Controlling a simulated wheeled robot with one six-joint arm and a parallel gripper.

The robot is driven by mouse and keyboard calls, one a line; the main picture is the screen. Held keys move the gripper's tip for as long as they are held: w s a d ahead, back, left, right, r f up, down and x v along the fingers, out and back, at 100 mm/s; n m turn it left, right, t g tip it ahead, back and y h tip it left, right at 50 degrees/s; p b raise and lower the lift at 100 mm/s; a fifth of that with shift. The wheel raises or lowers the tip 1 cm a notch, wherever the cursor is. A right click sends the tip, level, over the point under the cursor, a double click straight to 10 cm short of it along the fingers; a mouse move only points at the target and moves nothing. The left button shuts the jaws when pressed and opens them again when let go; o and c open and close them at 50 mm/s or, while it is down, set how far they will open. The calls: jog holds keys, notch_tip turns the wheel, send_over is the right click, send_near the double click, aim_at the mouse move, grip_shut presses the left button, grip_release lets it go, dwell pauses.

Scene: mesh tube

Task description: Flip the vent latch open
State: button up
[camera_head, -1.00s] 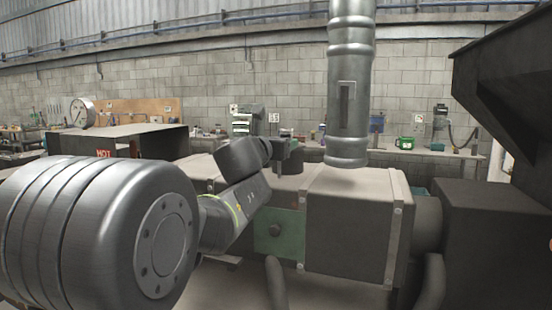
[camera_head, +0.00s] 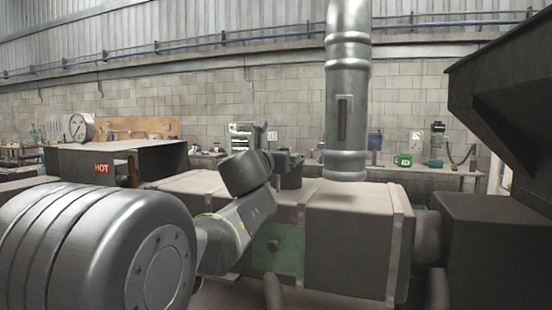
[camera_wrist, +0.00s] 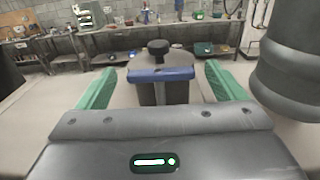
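My gripper (camera_wrist: 160,78) is open, with its two green fingers on either side of a short dark housing (camera_wrist: 152,94). The housing has a blue bar (camera_wrist: 161,74) across its near side and a black knob (camera_wrist: 159,47) on top. There is a gap between each finger and the bar. I cannot tell for sure whether this blue bar is the vent latch. In the head view the dark round housing (camera_head: 291,176) stands on top of the long machine body, partly hidden behind my wrist.
A thick vertical metal pipe (camera_head: 346,80) with a dark slot rises close to the right of the housing; it also shows in the wrist view (camera_wrist: 292,75). A box marked HOT (camera_head: 101,167) stands at left. A dark hopper (camera_head: 505,90) overhangs at right. Workbenches line the back wall.

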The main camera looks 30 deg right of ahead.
jog(key=v, duration=1.4)
jog(key=shift+p, duration=0.35)
jog(key=shift+w+d, duration=0.1)
jog(key=shift+w, duration=0.05)
jog(key=x, duration=1.3)
jog(key=shift+w+d+b, duration=0.15)
jog(key=shift+d+b, duration=0.15)
jog(key=shift+b, duration=0.05)
